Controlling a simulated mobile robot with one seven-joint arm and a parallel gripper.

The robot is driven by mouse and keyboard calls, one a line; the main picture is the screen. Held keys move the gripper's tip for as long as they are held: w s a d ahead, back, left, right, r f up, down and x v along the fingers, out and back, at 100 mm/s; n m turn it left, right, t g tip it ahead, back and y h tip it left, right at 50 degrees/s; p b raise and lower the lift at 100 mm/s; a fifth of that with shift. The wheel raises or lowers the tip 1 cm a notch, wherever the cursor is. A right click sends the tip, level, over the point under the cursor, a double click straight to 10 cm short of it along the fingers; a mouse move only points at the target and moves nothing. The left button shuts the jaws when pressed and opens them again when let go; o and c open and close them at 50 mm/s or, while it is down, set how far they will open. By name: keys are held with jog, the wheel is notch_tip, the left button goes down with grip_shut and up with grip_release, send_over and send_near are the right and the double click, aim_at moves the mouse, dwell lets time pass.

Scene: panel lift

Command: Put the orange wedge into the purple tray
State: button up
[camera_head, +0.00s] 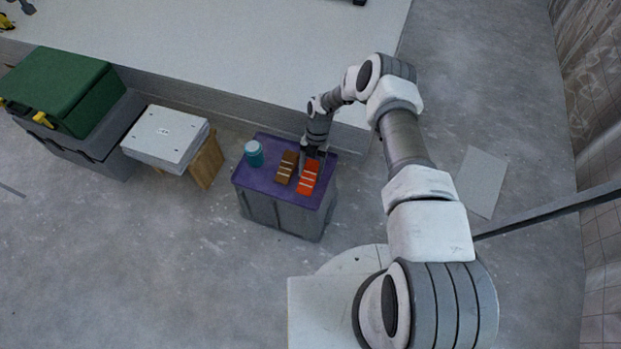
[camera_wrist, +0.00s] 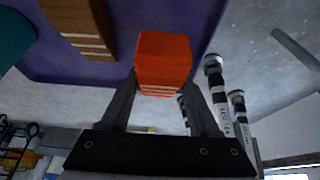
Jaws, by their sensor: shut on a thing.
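The orange wedge (camera_head: 308,178) is a red-orange block with pale stripes, seen over the right part of the purple tray in the head view. It also shows between my fingers in the wrist view (camera_wrist: 163,58). The purple tray (camera_head: 262,181) is the flat purple top on a grey box; it fills the upper background of the wrist view (camera_wrist: 125,28). My gripper (camera_head: 311,153) points down and is shut on the orange wedge. I cannot tell whether the wedge touches the tray surface.
A brown striped block (camera_head: 286,168) lies on the tray just left of the wedge. A teal jar (camera_head: 254,153) stands at the tray's left back. A white box on a wooden stand (camera_head: 165,136) and a green case (camera_head: 58,88) stand further left. A long pale counter (camera_head: 210,45) runs behind.

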aim_at(311, 178)
jog(key=shift+f+b, duration=0.65)
jog(key=shift+f, duration=1.15)
jog(key=shift+f, duration=0.15)
jog(key=o, duration=1.4)
